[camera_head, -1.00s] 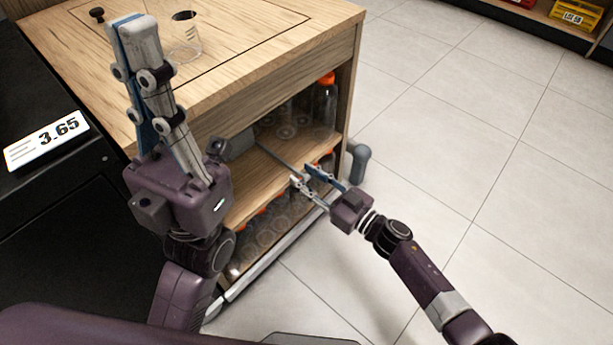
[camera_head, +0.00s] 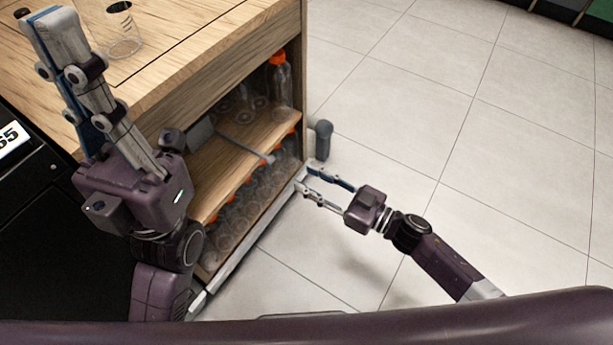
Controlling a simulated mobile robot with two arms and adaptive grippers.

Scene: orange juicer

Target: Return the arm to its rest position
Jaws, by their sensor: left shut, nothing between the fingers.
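My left gripper (camera_head: 52,24) points up at the left of the head view, close to the camera. Its fingers lie together with nothing between them, and it covers part of the wooden cabinet top. My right gripper (camera_head: 299,178) is over the pale floor, in front of the cabinet's open side. Its two fingers are spread apart, with nothing visible between them.
The wooden cabinet (camera_head: 185,62) has a clear glass (camera_head: 124,38) on top and orange-capped bottles (camera_head: 281,82) on its shelves. A grey post (camera_head: 321,140) stands by its corner. A black unit (camera_head: 45,240) is at left. Tiled floor (camera_head: 450,130) is free at right.

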